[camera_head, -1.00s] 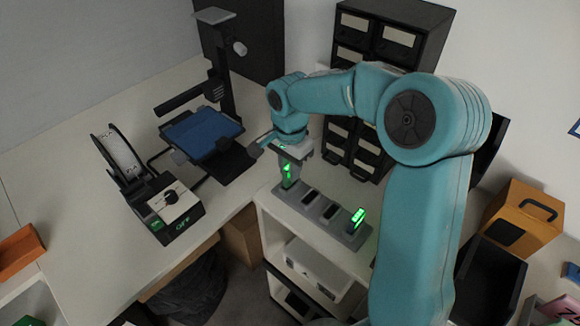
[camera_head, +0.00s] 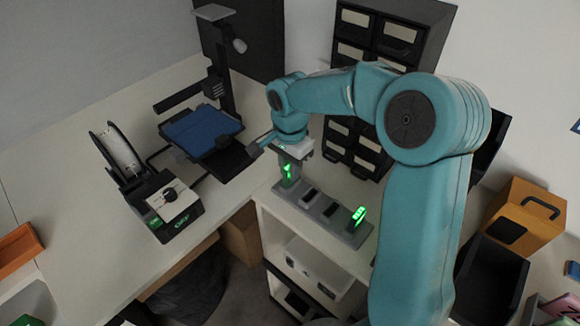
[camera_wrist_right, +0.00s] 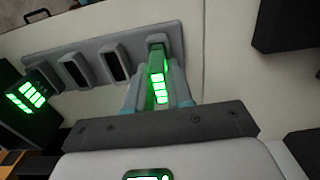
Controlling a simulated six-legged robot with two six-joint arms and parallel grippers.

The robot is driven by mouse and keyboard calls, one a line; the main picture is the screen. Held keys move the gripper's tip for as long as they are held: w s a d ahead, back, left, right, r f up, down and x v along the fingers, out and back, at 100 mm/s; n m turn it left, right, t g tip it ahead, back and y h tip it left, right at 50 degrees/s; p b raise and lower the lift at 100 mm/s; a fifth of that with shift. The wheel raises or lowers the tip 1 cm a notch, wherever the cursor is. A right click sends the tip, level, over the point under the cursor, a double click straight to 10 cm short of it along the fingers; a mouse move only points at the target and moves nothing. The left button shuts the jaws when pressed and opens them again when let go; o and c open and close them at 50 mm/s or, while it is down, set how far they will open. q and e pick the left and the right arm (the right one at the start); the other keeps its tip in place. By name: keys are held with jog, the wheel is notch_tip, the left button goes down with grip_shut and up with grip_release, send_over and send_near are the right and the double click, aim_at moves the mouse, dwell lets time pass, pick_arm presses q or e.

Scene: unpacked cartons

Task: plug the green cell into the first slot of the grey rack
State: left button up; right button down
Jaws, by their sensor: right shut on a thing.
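The grey rack (camera_head: 320,217) lies on the white shelf top; in the right wrist view it (camera_wrist_right: 94,66) runs across the upper left. My right gripper (camera_head: 288,173) points down over the rack's left end slot. In the right wrist view its fingers (camera_wrist_right: 157,88) are shut on the green cell (camera_wrist_right: 158,75), one on each side. The cell's lights glow green, and in the head view they show between the fingers (camera_head: 287,169). The cell's lower end is at the end slot and looks to be in it; its depth cannot be told. My left gripper is not in view.
A second lit green cell (camera_head: 358,214) stands at the rack's other end, with two dark slots between. A black drawer cabinet (camera_head: 404,38) stands behind. A printer with a blue bed (camera_head: 200,131) and a black box with a knob (camera_head: 168,205) are left.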

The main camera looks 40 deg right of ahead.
jog(key=shift+f+b, duration=0.45)
jog(key=shift+f, duration=0.1)
dwell(0.4)
jog(key=c, duration=0.9)
grip_release()
notch_tip(320, 180, up, 16)
jog(key=shift+r+p, duration=0.2)
jog(key=shift+p, duration=0.4)
